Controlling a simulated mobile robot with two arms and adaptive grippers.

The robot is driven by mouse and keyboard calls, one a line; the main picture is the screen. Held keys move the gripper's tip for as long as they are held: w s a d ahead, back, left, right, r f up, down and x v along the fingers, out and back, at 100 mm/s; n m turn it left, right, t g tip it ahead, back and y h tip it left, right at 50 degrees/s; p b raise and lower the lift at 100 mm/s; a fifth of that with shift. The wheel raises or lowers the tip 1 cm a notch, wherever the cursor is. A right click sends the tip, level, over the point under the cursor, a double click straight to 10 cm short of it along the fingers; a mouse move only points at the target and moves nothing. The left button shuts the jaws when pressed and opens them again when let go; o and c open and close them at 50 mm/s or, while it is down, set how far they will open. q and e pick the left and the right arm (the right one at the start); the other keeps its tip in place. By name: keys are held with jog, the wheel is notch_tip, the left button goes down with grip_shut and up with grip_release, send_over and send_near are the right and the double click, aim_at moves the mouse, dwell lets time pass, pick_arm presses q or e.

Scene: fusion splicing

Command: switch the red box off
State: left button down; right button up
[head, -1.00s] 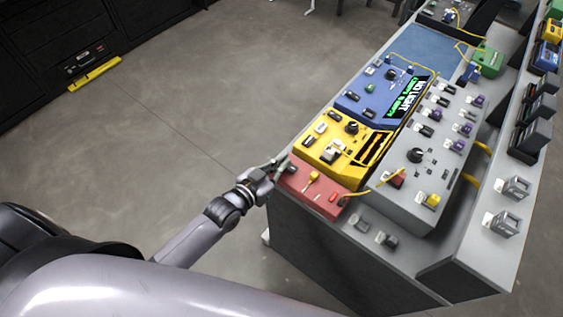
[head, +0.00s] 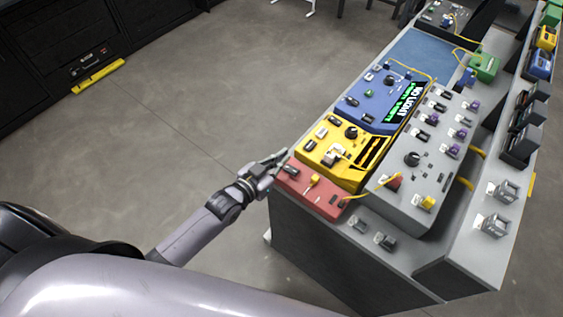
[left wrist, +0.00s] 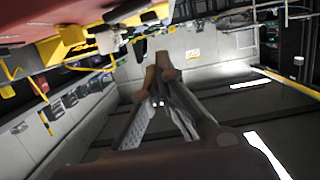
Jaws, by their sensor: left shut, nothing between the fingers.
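The red box (head: 308,197) sits at the near left corner of the grey bench in the head view. It has a black rocker switch (head: 291,171) at its left end and a yellow knob (head: 314,181). I cannot tell the switch position. My left gripper (head: 282,155) is shut and empty, just off the left end of the red box, near the switch and apparently apart from it. In the left wrist view its fingers (left wrist: 164,66) meet at the tips, and a red surface (left wrist: 70,22) fills the upper left. My right gripper is not in view.
A yellow box (head: 318,160) adjoins the red box, with a blue box (head: 367,112) behind it. A large grey panel (head: 402,206) with several switches stands to the right. A yellow cable (head: 376,188) runs from the red box. Open floor lies left of the bench (head: 330,245).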

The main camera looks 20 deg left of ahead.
pick_arm(q)
jog(key=b+v, duration=0.2)
jog(key=v, duration=0.8)
jog(key=shift+a+f, duration=0.15)
jog(key=shift+a, duration=0.05)
jog(key=s+a+f+n+g+y+b, duration=0.15)
jog(key=s+f, duration=0.25)
jog(key=f, duration=0.7)
jog(key=s+a+f+g+y, duration=0.1)
jog(key=s+a+f+g, duration=0.2)
jog(key=f, duration=0.8)
jog(key=s+a+f+g+y+b, duration=0.15)
jog(key=s+f, duration=0.25)
jog(key=f, duration=0.7)
jog(key=s+f+g, duration=0.3)
jog(key=s+f, duration=0.4)
jog(key=s, duration=0.4)
jog(key=s+d+f+g+y+b, duration=0.1)
jog(key=s+f+g, duration=0.3)
jog(key=s+f, duration=0.4)
jog(key=s, duration=0.3)
jog(key=shift+s+d+f, duration=0.3)
